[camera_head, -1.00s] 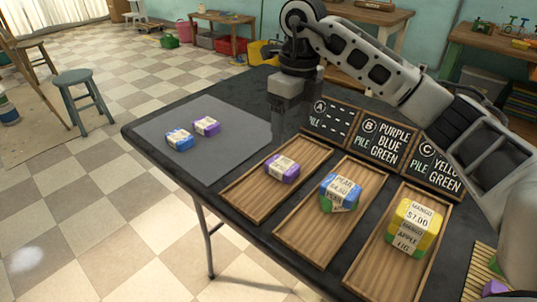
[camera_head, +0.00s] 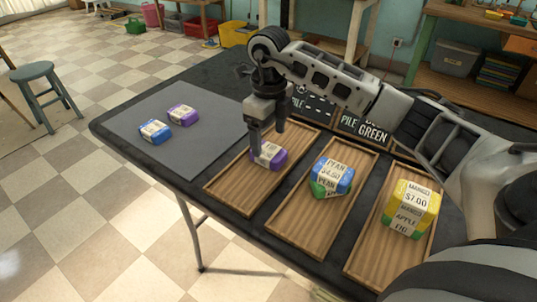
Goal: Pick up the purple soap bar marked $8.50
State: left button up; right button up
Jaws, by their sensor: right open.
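A purple soap bar (camera_head: 279,158) with a white label lies in the left wooden tray (camera_head: 238,190). Another purple bar (camera_head: 183,115) lies on the grey mat (camera_head: 184,148), beside a blue bar (camera_head: 155,132). The print on these labels is too small to read, so I cannot tell which is marked $8.50. My right gripper (camera_head: 267,142) is open, pointing down at the purple bar in the tray. Its near finger overlaps the bar's left edge in the picture; I cannot tell whether it touches. My left gripper is not in view.
The middle tray holds a blue bar stacked on a green one (camera_head: 331,176). The right tray holds a yellow and green stack (camera_head: 410,208) marked Mango $7.00. Chalkboard signs (camera_head: 314,105) stand behind the trays, partly hidden by my right arm. A stool (camera_head: 40,92) stands at left.

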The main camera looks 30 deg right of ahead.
aim_at(269, 150)
jog(key=f, duration=0.5)
jog(key=shift+w+d, duration=0.15)
jog(key=shift+w, duration=0.1)
jog(key=shift+r, duration=0.1)
jog(key=c, duration=1.1)
jog(key=shift+r, duration=0.1)
